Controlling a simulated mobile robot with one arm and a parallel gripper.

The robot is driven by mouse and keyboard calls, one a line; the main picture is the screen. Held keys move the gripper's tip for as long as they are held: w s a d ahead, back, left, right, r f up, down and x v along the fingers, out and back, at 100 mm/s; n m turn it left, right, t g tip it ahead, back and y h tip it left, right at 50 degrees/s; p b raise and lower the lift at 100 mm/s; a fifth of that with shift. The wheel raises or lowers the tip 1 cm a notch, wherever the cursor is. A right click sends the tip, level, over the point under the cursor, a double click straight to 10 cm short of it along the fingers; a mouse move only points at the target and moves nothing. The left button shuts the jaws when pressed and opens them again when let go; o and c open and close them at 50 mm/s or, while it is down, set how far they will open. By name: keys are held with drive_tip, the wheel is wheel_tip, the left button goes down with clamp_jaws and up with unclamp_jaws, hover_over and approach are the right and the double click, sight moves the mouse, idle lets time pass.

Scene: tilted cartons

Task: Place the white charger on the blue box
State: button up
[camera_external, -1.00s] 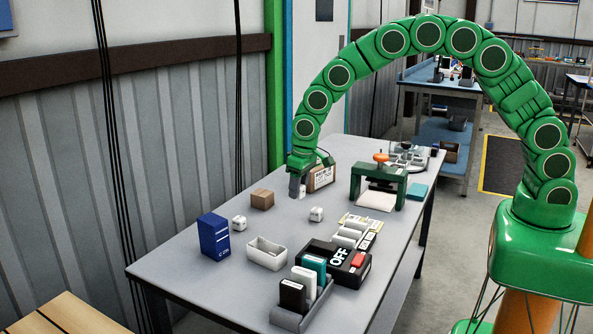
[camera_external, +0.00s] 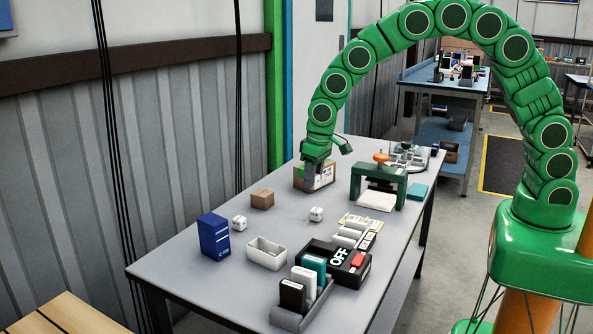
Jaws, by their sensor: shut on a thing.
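The blue box (camera_external: 214,235) stands upright at the left of the grey table. My gripper (camera_external: 314,180) is in front of a brown carton (camera_external: 326,181) at the far side of the table, pointing down. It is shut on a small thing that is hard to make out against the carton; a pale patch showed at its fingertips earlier. I cannot tell for sure that it is the white charger. Two small white cubes with dark marks stand on the table, one beside the blue box (camera_external: 239,223) and one near the middle (camera_external: 316,214).
A small brown box (camera_external: 262,199) and an open white tray (camera_external: 267,256) stand near the blue box. A green press-like frame (camera_external: 379,181) is at the right.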

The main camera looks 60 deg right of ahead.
drive_tip(key=w+a+r, duration=0.1)
drive_tip(key=a+r, duration=0.4)
drive_tip(key=a, duration=0.3)
drive_tip(key=w+a+r, duration=0.2)
drive_tip(key=a+r, duration=0.2)
drive_tip(key=a, duration=0.4)
hover_over(219, 221)
drive_tip(key=s, duration=0.1)
drive_tip(key=shift+d+f, duration=0.2)
drive_tip(key=shift+f, duration=4.35)
drive_tip(key=shift+w+a+f, duration=0.1)
drive_tip(key=shift+w+f, duration=0.1)
drive_tip(key=shift+f, duration=0.05)
drive_tip(key=shift+f, duration=1.45)
drive_tip(key=shift+f, duration=0.1)
drive_tip(key=o, duration=1.1)
